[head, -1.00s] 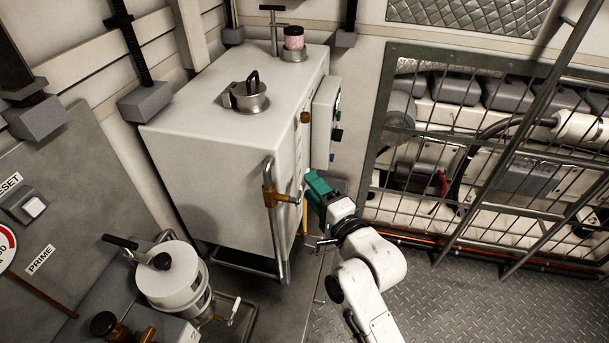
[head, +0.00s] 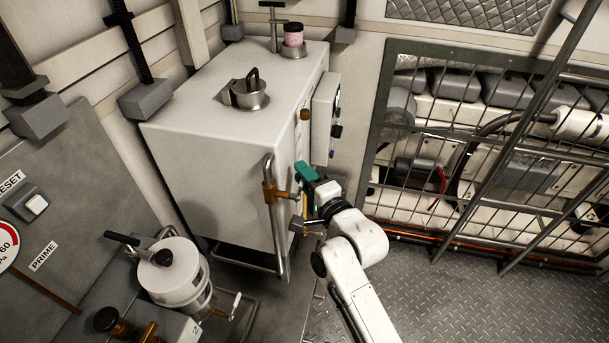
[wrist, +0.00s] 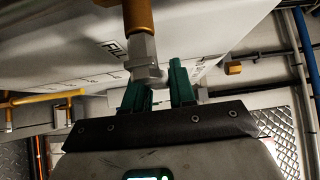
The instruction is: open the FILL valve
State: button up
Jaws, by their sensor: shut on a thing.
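The FILL valve (wrist: 143,52) is a grey fitting under a brass pipe, beside a partly hidden black "FILL" label, in the wrist view. In the head view its brass body (head: 271,193) sits at the front corner of the white chiller box, by a grey rail. My gripper (wrist: 158,85) has green fingers on either side of the grey end of the valve, shut on what looks like its handle. The fingers hide part of the handle. In the head view my gripper (head: 306,174) is close to the box's side, right of the brass body.
The white box (head: 215,160) stands left of my arm, with a control panel (head: 325,118) on its right side. A metal rail (head: 280,225) runs down its front corner. A white canister (head: 172,272) stands at lower left. Open plated floor (head: 430,295) lies to the right.

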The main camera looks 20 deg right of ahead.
grip_shut()
